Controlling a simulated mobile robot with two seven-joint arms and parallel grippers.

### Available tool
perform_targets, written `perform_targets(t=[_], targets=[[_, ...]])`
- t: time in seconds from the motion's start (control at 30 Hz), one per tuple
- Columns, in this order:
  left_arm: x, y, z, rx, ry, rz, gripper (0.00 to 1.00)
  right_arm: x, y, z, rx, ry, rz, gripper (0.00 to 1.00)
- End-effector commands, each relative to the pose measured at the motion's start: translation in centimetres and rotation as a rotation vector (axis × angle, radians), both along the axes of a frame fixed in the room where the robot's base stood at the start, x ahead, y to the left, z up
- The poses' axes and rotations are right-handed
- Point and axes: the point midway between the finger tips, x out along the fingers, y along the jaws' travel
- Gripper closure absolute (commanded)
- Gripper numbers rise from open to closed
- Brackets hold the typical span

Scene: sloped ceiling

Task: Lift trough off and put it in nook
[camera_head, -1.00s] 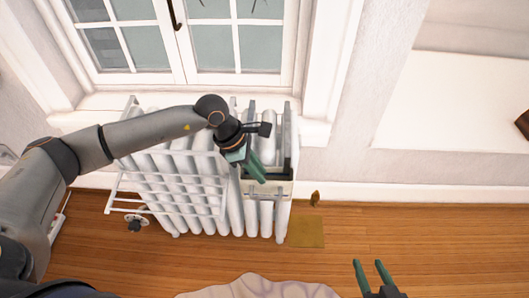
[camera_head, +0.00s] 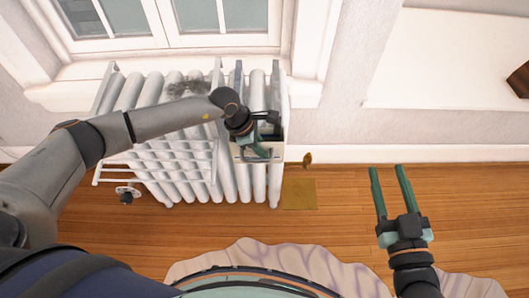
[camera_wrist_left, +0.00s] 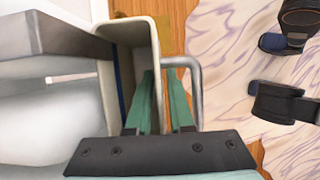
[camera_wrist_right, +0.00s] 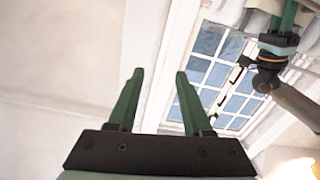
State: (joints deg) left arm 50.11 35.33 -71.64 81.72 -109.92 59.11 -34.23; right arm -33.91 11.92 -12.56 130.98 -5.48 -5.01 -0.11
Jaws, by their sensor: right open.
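The trough (camera_head: 243,154) is a cream box hung at the right end of the white radiator, below the window. My left gripper (camera_head: 259,153) is at its front side. In the left wrist view the trough (camera_wrist_left: 128,28) shows its open top, and the left gripper (camera_wrist_left: 160,75) has one finger inside and one outside its near wall. Whether the fingers press on the wall cannot be told. My right gripper (camera_head: 387,170) is open and empty above the floor, right of the radiator. The pale recess (camera_head: 450,60) in the right wall may be the nook.
The radiator (camera_head: 228,180) carries a white wire rack (camera_head: 170,158) on its left. A dark brown object (camera_head: 520,80) is at the recess's right edge. A yellowish square (camera_head: 299,194) lies on the wooden floor. A pale wavy-patterned rug (camera_head: 350,278) is near me.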

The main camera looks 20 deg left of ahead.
Motion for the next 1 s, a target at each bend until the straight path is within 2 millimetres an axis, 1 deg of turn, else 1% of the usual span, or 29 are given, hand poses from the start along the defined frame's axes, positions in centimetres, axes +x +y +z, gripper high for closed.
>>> perform_targets(t=[0.03, 0.2, 0.5, 0.67, 0.7, 1.0], targets=[[0.0, -0.2, -0.5, 0.000, 0.001, 0.000, 0.80, 0.0, 0.0, 0.5, -0.001, -0.023, 0.003, 0.50], [0.1, -0.4, -1.0, 0.001, 0.001, 0.000, 0.80, 0.0, 0.1, 1.6, 0.001, -0.066, 0.008, 0.50], [0.1, -0.4, -1.0, 0.000, 0.000, 0.000, 0.80, 0.0, 0.1, 1.8, 0.001, -0.072, 0.009, 0.50], [0.1, -0.4, -1.0, 0.000, 0.000, 0.000, 0.98, 0.0, 0.1, 1.8, 0.001, -0.072, 0.009, 0.50], [0.1, -0.4, -1.0, 0.000, 0.000, 0.000, 1.00, 0.0, 0.1, 1.8, 0.001, -0.072, 0.009, 0.50], [0.1, -0.4, -1.0, 0.000, 0.000, 0.000, 1.00, 0.0, 0.1, 1.7, 0.000, -0.071, 0.009, 0.50]])
